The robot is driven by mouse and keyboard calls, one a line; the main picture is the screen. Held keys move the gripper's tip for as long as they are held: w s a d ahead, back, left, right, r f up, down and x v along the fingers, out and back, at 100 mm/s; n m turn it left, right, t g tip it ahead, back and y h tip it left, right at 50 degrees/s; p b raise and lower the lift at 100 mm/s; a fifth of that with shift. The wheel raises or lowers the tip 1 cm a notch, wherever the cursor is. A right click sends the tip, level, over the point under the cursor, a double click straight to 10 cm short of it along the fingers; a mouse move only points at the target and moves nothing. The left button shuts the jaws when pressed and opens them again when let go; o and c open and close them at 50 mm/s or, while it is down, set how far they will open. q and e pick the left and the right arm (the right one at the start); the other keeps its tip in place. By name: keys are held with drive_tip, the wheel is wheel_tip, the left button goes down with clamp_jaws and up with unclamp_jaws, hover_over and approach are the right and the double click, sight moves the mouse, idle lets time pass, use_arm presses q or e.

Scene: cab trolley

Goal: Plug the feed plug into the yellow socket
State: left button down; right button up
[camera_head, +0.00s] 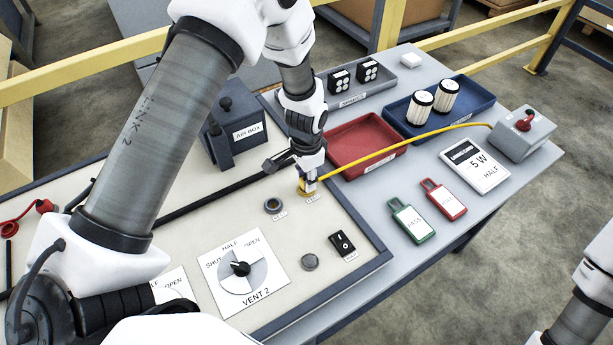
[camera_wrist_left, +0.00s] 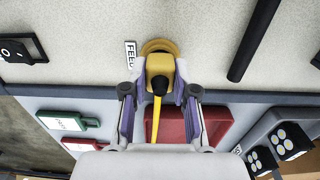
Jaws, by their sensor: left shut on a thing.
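My left gripper (camera_head: 309,180) is shut on the yellow feed plug (camera_wrist_left: 160,68), pointing down at the panel. The yellow socket (camera_head: 306,193) is right under the plug; in the left wrist view its round yellow ring (camera_wrist_left: 160,46) shows just beyond the plug, by the FEED label (camera_wrist_left: 130,54). The plug's end meets or overlaps the ring there; I cannot tell whether it is inserted, as the fingers and plug body hide the joint. A yellow cable (camera_head: 420,135) runs from the plug to a grey box (camera_head: 525,135). My right gripper is out of view.
A grey ring socket (camera_head: 273,206) is left of the yellow one. The black switch (camera_head: 342,243), vent dial (camera_head: 243,270) and air box (camera_head: 236,125) stand around it on the panel.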

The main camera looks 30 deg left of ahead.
use_arm(q)
drive_tip(key=shift+f, duration=0.2)
drive_tip(key=c, duration=0.8)
unclamp_jaws()
wheel_tip(320, 180, up, 12)
drive_tip(key=o, duration=0.8)
